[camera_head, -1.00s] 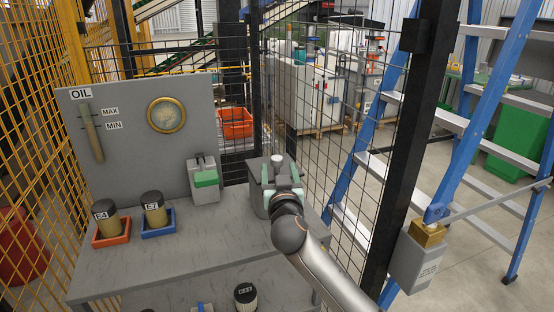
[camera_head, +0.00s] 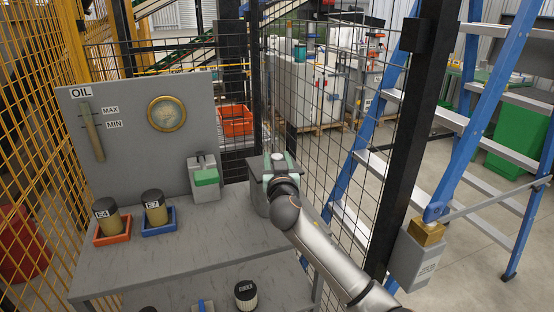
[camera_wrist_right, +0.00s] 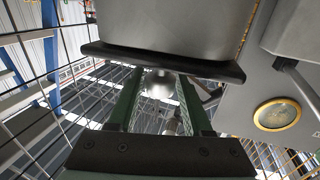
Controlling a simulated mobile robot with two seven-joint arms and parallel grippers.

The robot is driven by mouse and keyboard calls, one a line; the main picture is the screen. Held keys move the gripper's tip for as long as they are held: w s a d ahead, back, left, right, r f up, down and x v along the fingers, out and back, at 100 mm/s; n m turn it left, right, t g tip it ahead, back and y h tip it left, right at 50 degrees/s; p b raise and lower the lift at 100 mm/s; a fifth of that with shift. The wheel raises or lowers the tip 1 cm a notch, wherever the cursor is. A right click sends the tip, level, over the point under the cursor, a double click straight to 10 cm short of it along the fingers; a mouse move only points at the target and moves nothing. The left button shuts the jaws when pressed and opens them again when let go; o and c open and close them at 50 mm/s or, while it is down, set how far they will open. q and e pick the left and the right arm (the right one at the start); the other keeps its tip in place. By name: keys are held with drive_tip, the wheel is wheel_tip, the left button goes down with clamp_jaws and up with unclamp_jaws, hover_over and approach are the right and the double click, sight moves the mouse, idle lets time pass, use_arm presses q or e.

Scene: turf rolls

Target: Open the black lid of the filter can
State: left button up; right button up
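The filter can (camera_head: 258,200) is a grey can at the right end of the bench. Its dark lid (camera_head: 258,163) is on top and looks closed. In the right wrist view the can (camera_wrist_right: 165,22) fills the top, with the black lid (camera_wrist_right: 163,63) as a dark band. A round silver knob (camera_wrist_right: 159,84) on the lid lies between the fingers of my right gripper (camera_wrist_right: 160,92). The fingers stand apart on either side of it; firm contact is not clear. In the head view the right gripper (camera_head: 279,168) is at the lid. My left gripper is out of view.
A grey box with a green front (camera_head: 205,178) stands left of the can. Filters stand in an orange tray (camera_head: 112,238) and a blue tray (camera_head: 158,230). A wire fence (camera_head: 345,190) and black post are close on the right. The bench's middle is clear.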

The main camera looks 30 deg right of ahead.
clamp_jaws()
idle(1.0)
